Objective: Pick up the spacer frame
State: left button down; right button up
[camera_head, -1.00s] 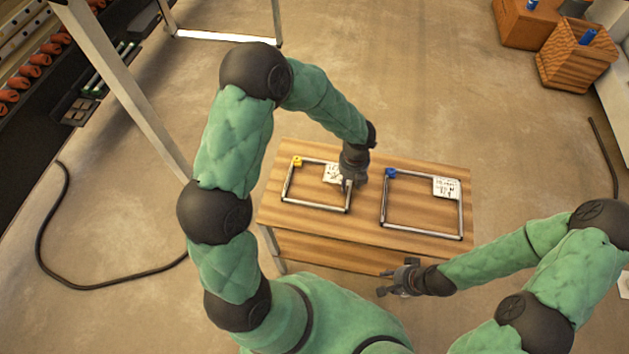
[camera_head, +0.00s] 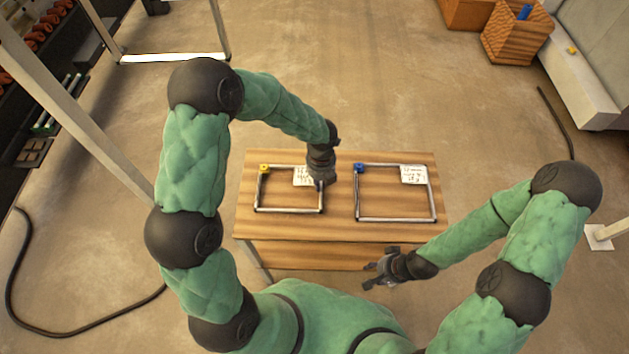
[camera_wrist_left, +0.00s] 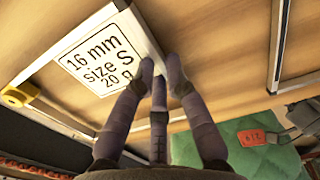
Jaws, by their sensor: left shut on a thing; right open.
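A small metal spacer frame (camera_head: 288,210) with a yellow corner piece (camera_head: 264,168) and a white label (camera_head: 301,176) is at the left of the wooden table. My left gripper (camera_head: 321,185) is shut on its right bar. In the left wrist view the fingers (camera_wrist_left: 160,75) close on the bar beside the label (camera_wrist_left: 97,60), which reads "16 mm size S 20 g". I cannot tell whether the frame is clear of the tabletop. A larger spacer frame (camera_head: 395,220) with a blue corner (camera_head: 359,168) lies to the right. My right gripper (camera_head: 375,272) is open and empty before the table's front edge.
The wooden table (camera_head: 340,233) has bare room in front of both frames. The larger frame carries a white label (camera_head: 413,174). A wooden crate (camera_head: 515,38) stands at the back right. A dark cable (camera_head: 30,315) lies on the floor at left.

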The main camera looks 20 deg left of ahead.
pick_arm(q)
jog(key=shift+r, duration=0.6)
jog(key=s+r+p, duration=0.7)
jog(key=s+r, duration=0.4)
jog(key=s, duration=0.3)
jog(key=shift+r, duration=0.1)
